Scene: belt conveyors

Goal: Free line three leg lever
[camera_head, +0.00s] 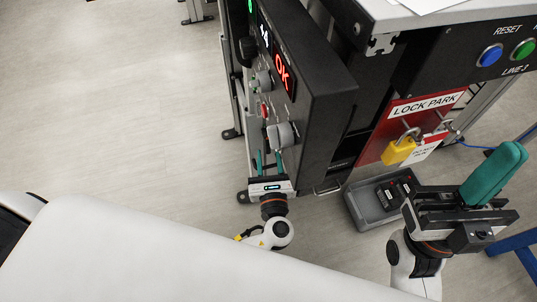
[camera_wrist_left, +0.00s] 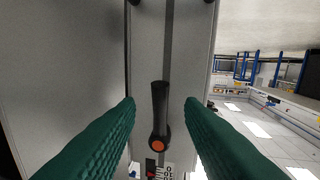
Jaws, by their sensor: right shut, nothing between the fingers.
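A black lever (camera_wrist_left: 160,105) with an orange-centred hub (camera_wrist_left: 158,144) is on a grey upright face in the left wrist view. Its handle points up in that picture. My left gripper (camera_wrist_left: 160,103) is open, with one teal finger on each side of the lever and visible gaps to both. In the head view my left gripper (camera_head: 268,160) is below and beside the dark control box (camera_head: 335,100); the lever cannot be made out there. My right gripper (camera_head: 497,172) is shut and empty at the right, its teal fingers together.
A red LOCK PARK board (camera_head: 425,100) carries a yellow padlock (camera_head: 398,151). A grey tray (camera_head: 361,211) with dark items lies below it. Open floor (camera_head: 120,100) spreads at left.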

